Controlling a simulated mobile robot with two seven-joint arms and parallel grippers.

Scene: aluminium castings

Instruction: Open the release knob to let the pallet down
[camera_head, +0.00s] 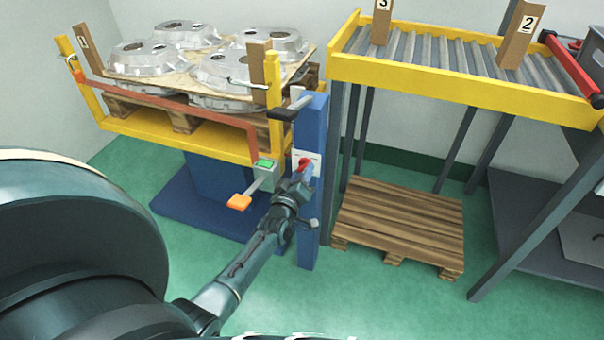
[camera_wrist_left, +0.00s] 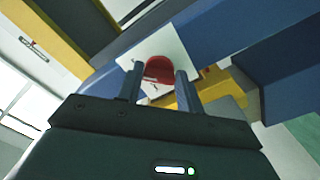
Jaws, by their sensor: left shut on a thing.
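The release knob (camera_head: 305,163) is red and sits on a white plate on the blue post (camera_head: 309,235) beside the lift. In the left wrist view the red knob (camera_wrist_left: 159,70) lies between the two fingers. My left gripper (camera_head: 301,174) reaches up to the post and is shut on the knob; its fingers (camera_wrist_left: 160,88) partly cover the knob's sides. The loaded pallet (camera_head: 182,119) stands raised on the yellow lift frame (camera_head: 150,128), with several aluminium castings (camera_head: 220,72) on its board. My right gripper is not in view.
A roller conveyor (camera_head: 450,75) stands at the right. An empty wooden pallet (camera_head: 400,222) lies on the green floor under it.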

